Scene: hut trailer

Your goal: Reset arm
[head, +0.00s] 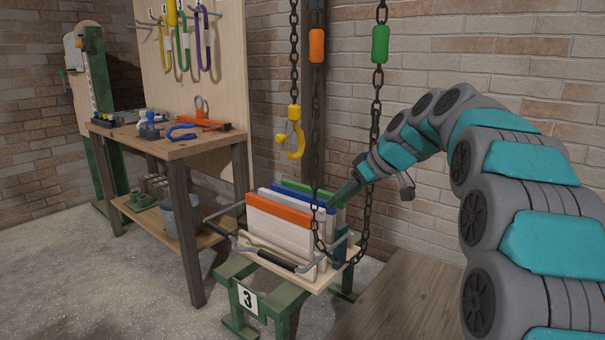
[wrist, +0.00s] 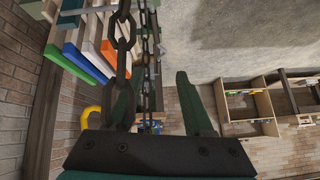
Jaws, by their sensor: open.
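My arm reaches in from the right of the head view and bends down to my gripper (head: 340,194). The gripper is at the right end of a rack of upright panels (head: 280,208), close to a hanging chain (head: 374,110). In the wrist view my gripper (wrist: 162,92) has its two green fingers apart, with no object clamped between them. Chain links (wrist: 123,45) hang in front of the left finger and partly hide it. I cannot tell whether the chain touches the gripper.
A yellow hook (head: 292,140) hangs from another chain above the panels. The rack stands on a green stand marked 3 (head: 247,299). A workbench (head: 165,148) with tools is at left. Wooden shelving (wrist: 250,105) shows at right in the wrist view. Grey floor at front left is clear.

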